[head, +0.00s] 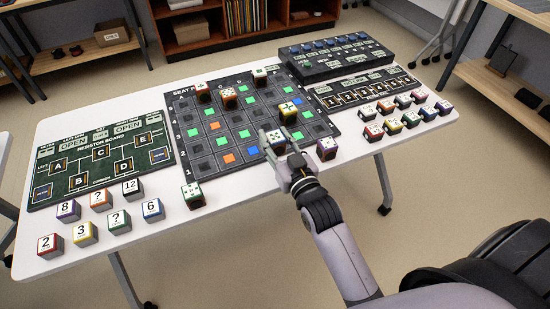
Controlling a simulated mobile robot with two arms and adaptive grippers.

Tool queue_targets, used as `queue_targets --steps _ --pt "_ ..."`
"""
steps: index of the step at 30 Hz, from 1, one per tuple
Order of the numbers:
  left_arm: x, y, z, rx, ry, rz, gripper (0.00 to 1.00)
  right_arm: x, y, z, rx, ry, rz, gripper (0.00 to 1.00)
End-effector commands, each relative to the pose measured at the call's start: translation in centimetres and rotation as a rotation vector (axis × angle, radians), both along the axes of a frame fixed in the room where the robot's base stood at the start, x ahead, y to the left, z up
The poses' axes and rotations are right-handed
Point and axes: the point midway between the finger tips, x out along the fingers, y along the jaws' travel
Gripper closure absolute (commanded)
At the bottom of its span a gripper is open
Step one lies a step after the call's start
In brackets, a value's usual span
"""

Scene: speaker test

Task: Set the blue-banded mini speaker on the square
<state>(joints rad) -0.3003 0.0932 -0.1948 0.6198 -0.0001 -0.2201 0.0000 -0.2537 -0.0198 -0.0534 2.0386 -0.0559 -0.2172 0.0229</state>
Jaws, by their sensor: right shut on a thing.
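My right gripper (273,147) reaches in from the lower right and is shut on a small cube, a mini speaker (276,138) with a pale, dark-marked top. The fingers cover much of its sides, so its band colour is hard to tell. It is over the near right part of the dark seat board (196,166); whether it touches the board I cannot tell. A blue square (252,151) lies just left of the held cube, and another blue square (296,99) is farther back. My left gripper is not in view.
Other cubes stand on the board: red (203,92), orange (229,98), white-topped (260,77) and yellow (288,112). A dark red cube (327,149) is close right of my gripper, and a green one (192,196) near the front. A resistor board (100,160) lies left; several cubes sit right.

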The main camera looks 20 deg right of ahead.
Motion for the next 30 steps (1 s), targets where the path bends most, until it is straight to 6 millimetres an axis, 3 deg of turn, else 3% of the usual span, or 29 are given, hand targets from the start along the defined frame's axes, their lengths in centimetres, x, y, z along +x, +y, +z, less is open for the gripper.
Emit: queue_targets --steps 3,8,15,29,30 --pt "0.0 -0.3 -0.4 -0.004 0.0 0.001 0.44 0.0 0.0 -2.1 0.0 0.0 0.0 0.94" --pt "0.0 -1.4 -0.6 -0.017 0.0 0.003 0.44 0.0 0.0 -3.3 0.0 0.0 -0.001 0.94" --pt "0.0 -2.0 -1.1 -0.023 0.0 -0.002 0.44 0.0 0.0 -6.8 0.0 0.0 -0.001 0.94" --pt "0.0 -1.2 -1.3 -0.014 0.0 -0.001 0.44 0.0 0.0 -7.6 0.0 -0.002 0.0 0.94" --pt "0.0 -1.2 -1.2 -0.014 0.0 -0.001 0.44 0.0 0.0 -7.5 0.0 -0.001 0.0 0.61"
